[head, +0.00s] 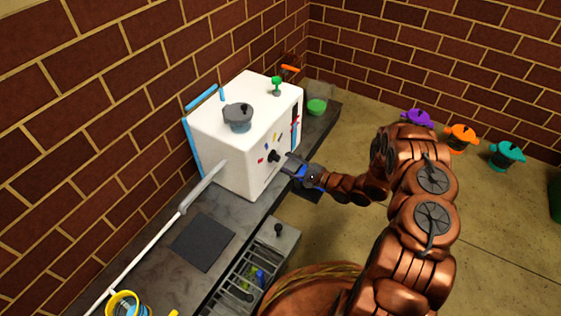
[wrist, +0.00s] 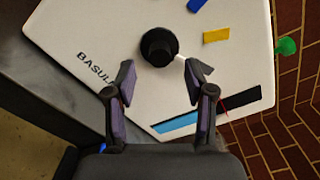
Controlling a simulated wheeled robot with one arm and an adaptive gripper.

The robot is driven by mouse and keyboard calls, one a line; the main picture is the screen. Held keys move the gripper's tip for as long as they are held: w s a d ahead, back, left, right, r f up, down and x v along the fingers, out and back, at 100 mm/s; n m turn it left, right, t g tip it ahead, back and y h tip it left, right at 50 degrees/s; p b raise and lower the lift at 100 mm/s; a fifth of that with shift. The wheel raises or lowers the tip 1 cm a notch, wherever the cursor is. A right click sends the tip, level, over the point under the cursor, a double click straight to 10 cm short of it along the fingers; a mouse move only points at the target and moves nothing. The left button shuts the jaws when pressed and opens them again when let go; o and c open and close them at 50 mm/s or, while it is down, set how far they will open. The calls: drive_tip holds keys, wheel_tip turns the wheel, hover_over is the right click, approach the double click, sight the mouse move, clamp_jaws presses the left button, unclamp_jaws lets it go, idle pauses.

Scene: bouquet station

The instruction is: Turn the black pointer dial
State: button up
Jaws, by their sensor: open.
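The black pointer dial (wrist: 158,46) sits on the front face of a white box (head: 230,160). In the wrist view it is a round black knob with a white pointer mark on its lower right side. The dial also shows in the head view (head: 274,156). My gripper (wrist: 158,80) is open, with its two fingers apart and nothing between them. Its fingertips are just short of the dial, one towards each side of it. In the head view my gripper (head: 292,165) reaches the box's front face from the right.
A grey lidded pot (head: 238,117) and a green item (head: 276,85) stand on the box. Blue, yellow and black strips surround the dial. A dark counter (head: 165,262) carries the box, a flat dark pad (head: 203,243) and a green bowl (head: 316,106). A wire basket (head: 245,275) is below.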

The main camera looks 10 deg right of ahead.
sight(279, 159)
drive_tip(key=shift+b+x, duration=0.55)
drive_tip(key=shift+x, duration=1.45)
clamp_jaws()
